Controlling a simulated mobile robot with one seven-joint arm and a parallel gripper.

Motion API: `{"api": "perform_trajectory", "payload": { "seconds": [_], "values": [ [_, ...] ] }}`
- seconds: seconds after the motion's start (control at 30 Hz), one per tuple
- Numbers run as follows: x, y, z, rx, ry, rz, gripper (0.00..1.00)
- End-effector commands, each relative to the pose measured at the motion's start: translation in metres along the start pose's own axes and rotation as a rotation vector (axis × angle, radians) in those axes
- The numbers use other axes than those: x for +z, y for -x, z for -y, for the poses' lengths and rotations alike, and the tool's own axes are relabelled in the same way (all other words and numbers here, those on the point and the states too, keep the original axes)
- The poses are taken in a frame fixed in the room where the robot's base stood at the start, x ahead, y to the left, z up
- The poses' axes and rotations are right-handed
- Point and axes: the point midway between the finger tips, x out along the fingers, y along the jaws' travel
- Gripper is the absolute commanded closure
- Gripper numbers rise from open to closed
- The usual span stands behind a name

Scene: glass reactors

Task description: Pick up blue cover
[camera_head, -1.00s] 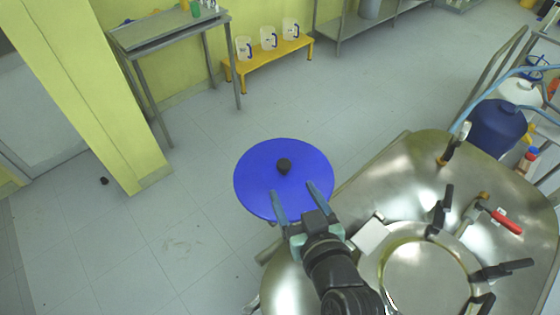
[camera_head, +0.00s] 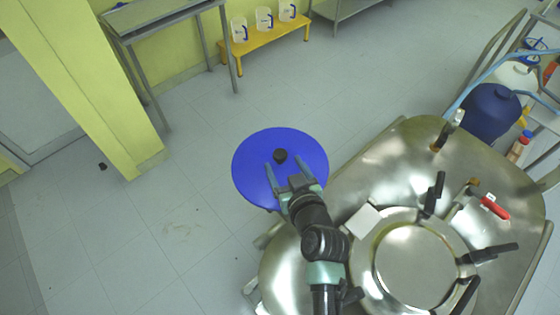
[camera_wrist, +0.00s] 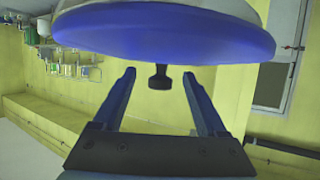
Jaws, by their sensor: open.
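The blue cover (camera_head: 252,168) is a round blue disc with a small black knob (camera_head: 280,156) at its middle, seen in the head view left of the steel reactor. My gripper (camera_head: 288,166) is open, its two fingers reaching over the cover on either side of the knob and a little short of it. In the wrist view the cover (camera_wrist: 165,42) spans the top. Its black knob (camera_wrist: 159,77) points down, between and beyond the open fingertips (camera_wrist: 160,76). Nothing is held. What supports the cover is hidden.
A steel reactor (camera_head: 340,185) with a round lid, black clamps and a red handle (camera_head: 494,208) stands at right. A yellow bench (camera_head: 262,42) with jugs and a metal table (camera_head: 160,14) stand along the back wall. A yellow pillar (camera_head: 95,90) is at left.

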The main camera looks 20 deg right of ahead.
Motion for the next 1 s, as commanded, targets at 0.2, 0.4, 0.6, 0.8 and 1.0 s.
{"api": "perform_trajectory", "payload": {
  "seconds": [0.2,0.4,0.6,0.8,1.0],
  "values": [
    [-0.003,-0.026,0.002,0.001,-0.002,-0.001,0.25],
    [-0.002,-0.036,0.002,0.001,-0.001,-0.001,0.25],
    [-0.002,-0.036,0.002,0.001,0.0,-0.001,0.25],
    [-0.002,-0.036,0.002,0.0,0.0,0.0,0.58],
    [-0.002,-0.036,0.002,0.001,0.0,0.0,0.94]
  ]
}}
